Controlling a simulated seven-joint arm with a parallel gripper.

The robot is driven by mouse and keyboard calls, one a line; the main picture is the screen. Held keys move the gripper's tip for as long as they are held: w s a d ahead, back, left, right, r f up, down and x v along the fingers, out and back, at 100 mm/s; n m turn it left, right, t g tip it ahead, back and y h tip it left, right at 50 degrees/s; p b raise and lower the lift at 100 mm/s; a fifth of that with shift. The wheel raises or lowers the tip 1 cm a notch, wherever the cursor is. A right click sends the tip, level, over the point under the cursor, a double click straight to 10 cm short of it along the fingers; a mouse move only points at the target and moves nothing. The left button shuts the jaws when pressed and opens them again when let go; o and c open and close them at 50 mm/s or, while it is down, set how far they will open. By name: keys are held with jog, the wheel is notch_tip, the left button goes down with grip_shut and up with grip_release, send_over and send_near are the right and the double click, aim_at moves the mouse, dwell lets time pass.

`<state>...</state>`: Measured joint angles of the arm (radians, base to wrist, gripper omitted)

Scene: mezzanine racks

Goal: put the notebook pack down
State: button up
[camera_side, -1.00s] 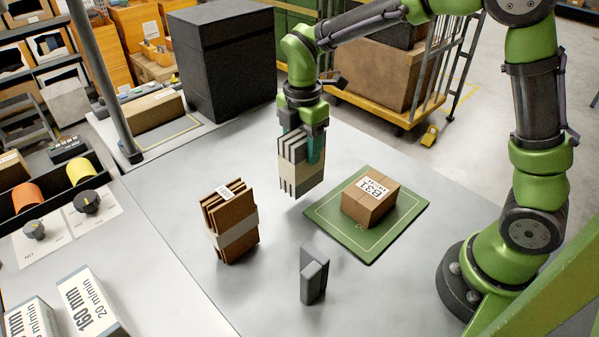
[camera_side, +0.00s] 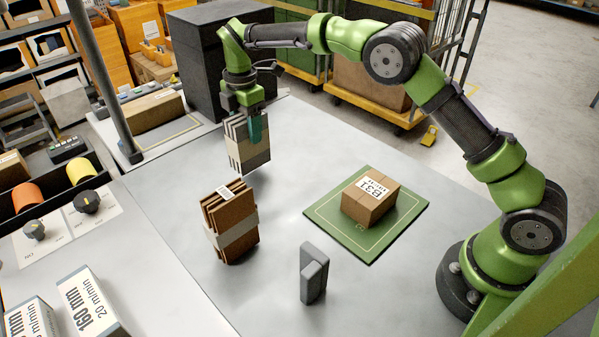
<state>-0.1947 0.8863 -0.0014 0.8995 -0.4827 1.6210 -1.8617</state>
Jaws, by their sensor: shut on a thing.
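The notebook pack (camera_side: 248,150) is a bundle of grey notebooks with a pale band around it. My gripper (camera_side: 246,118) is shut on its top edge and holds it upright. The pack hangs above the grey table (camera_side: 285,180), behind a brown banded bundle of cardboard (camera_side: 232,226) and in front of the tall black box. The gap under the pack is hard to judge. One green-blue finger shows on the pack's right side; the other finger is hidden.
A green mat (camera_side: 405,220) with a labelled carton (camera_side: 370,197) lies to the right. A dark grey block (camera_side: 314,274) stands at the front. A black box (camera_side: 215,65) rises behind my gripper. A brown box (camera_side: 154,110) lies back left. The table between pack and mat is clear.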

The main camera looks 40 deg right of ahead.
aim_at(245, 157)
jog(key=shift+w, duration=0.15)
jog(key=shift+f, duration=1.7)
jog(key=shift+f, duration=0.2)
jog(key=o, duration=1.4)
